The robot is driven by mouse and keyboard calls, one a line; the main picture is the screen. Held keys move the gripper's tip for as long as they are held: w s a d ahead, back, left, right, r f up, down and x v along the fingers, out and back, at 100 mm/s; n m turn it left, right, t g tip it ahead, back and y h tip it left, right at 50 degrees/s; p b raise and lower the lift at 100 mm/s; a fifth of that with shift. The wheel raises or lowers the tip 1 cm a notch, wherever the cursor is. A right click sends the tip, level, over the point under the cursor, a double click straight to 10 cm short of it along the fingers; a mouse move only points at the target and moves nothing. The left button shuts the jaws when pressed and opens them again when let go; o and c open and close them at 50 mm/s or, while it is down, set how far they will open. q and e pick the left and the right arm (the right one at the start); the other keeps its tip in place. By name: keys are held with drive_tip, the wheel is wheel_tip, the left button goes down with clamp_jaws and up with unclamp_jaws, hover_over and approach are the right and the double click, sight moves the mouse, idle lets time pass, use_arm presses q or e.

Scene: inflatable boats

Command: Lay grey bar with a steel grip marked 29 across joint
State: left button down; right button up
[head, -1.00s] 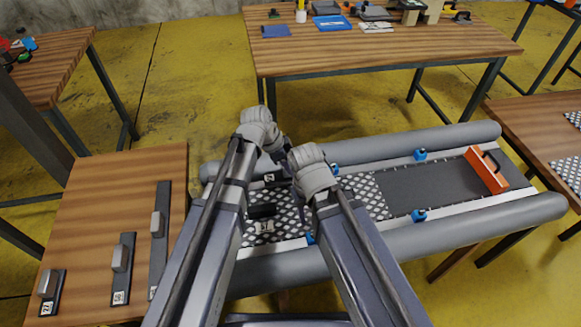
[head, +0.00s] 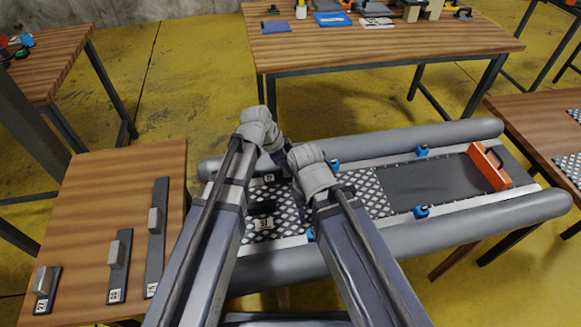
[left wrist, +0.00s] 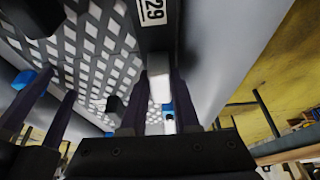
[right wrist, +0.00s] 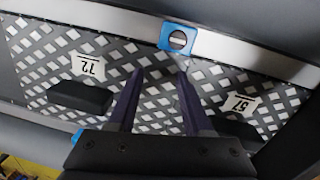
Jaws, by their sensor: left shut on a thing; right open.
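In the left wrist view, my left gripper (left wrist: 158,95) is shut on the steel grip (left wrist: 159,84) of a dark grey bar (left wrist: 155,35) marked 29. The bar is over the boat's patterned floor (left wrist: 90,50). I cannot tell whether it touches the floor. In the right wrist view, my right gripper (right wrist: 160,82) is open and empty above two floor plates, one with a label (right wrist: 90,67) and one with another (right wrist: 241,104). Their joint is largely hidden by my right gripper.
Blue clamps (head: 422,151) line the boat's white edges between grey tubes (head: 420,235). An orange piece (head: 488,166) with a black handle stands at the right end. Bars with steel grips (head: 156,238) lie on the left table (head: 100,200). Another table (head: 390,45) stands behind.

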use_arm(q)
drive_tip(key=shift+f, duration=0.3)
use_arm(e)
drive_tip(key=shift+f, duration=0.35)
